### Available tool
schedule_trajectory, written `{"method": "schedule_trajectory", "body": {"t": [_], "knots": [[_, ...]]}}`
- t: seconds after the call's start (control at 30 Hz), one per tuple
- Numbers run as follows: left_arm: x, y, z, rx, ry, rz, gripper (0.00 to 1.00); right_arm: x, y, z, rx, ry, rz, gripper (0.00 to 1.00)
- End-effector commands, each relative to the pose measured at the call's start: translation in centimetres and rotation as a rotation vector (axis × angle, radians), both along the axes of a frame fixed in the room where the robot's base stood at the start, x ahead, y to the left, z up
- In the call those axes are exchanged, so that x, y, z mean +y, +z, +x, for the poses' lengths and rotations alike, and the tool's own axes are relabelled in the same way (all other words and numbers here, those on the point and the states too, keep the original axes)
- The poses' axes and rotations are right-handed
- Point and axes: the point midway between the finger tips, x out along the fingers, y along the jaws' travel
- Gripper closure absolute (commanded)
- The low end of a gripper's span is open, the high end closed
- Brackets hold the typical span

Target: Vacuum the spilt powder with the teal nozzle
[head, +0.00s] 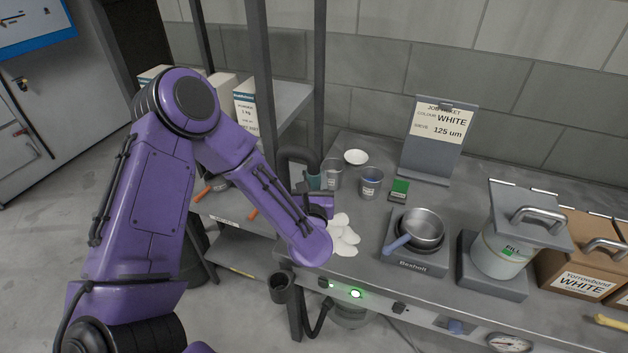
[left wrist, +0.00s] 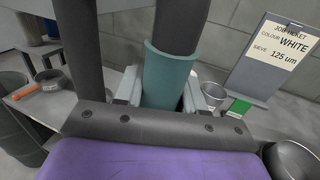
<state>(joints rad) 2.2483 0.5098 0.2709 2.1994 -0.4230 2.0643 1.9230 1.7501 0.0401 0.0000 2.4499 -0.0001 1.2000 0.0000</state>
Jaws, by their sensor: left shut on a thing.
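The teal nozzle (head: 313,181) is held in my left gripper (head: 316,197), which is mostly hidden behind my purple arm in the head view. In the left wrist view the teal nozzle (left wrist: 168,78) stands between the two grey fingers of my left gripper (left wrist: 160,92). A dark hose (head: 298,154) runs from the nozzle. The spilt white powder (head: 343,236) lies in several patches on the grey bench, just right of my left wrist. The nozzle's lower end is hidden, so I cannot tell whether it touches the bench. My right gripper is not in view.
Clear cups (head: 371,183), a white dish (head: 356,157) and a green block (head: 399,190) stand behind the powder. A scale with a metal pan (head: 422,228) is to its right.

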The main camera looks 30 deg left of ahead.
Motion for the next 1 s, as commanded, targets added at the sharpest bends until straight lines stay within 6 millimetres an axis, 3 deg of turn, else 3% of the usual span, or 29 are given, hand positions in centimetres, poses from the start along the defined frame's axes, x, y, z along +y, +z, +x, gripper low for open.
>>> {"method": "schedule_trajectory", "body": {"t": [1.0], "knots": [[-5.8, -0.1, 1.3, -0.002, -0.001, 0.000, 0.98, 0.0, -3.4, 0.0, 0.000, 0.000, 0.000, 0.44]]}}
